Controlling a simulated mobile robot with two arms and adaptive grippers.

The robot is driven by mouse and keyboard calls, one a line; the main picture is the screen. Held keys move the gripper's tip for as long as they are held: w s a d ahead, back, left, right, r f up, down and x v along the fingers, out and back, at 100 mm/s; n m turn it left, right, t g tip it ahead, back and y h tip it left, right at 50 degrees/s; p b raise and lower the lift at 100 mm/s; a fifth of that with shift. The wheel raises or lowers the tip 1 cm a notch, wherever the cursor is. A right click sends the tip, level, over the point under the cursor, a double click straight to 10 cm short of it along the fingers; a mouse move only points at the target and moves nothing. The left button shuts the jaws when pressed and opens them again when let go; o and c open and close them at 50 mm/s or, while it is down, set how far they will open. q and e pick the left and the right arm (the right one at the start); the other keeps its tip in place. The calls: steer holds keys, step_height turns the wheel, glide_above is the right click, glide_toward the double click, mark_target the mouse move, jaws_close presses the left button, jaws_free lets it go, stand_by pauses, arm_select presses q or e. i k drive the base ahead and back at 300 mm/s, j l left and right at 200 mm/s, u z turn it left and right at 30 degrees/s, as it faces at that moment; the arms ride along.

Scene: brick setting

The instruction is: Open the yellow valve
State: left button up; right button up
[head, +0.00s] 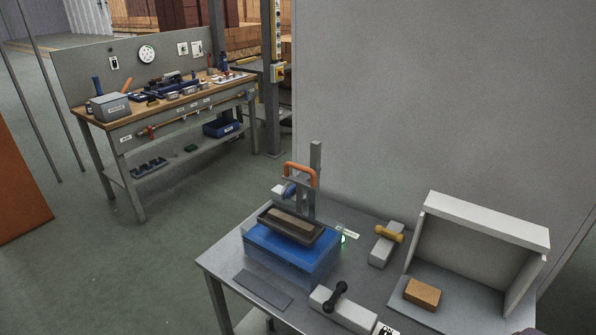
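The yellow valve (389,234) shows in the head view as a short yellow handle on a light grey block. The block lies on the grey table, between a blue press-like machine (290,250) and a white open-fronted box (487,222). The handle lies across the block. I cannot tell from this view whether the valve is open or closed. Neither of my grippers shows in the view.
A second light block with a black handle (338,294) sits at the table's front edge. The machine has an orange handle (301,168). A cluttered workbench (120,133) stands back left; open floor lies between.

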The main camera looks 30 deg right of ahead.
mark_target(379, 230)
steer(key=z, duration=1.7)
